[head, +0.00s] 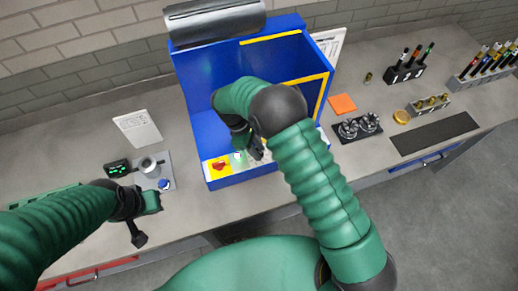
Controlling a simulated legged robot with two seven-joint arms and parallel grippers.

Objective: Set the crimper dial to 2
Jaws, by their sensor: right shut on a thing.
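A blue open-fronted box (195,125) stands at the middle of the bench. Its front panel (239,171) carries a red button on a yellow patch (218,165) and a small green light. My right arm reaches over the box, and my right gripper (256,151) is at the panel's right part. It is shut on what seems to be the crimper dial, which the fingers and arm mostly hide; its setting cannot be read. My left gripper (139,228) hangs near the bench's front edge, left of the box, apart from it; its jaw opening is unclear.
A small grey station with a cup (148,165) and a black display (117,168) stand left of the box. To the right lie an orange pad (342,104), a black tray with metal parts (359,127), tool racks (405,69) and a dark mat (434,133).

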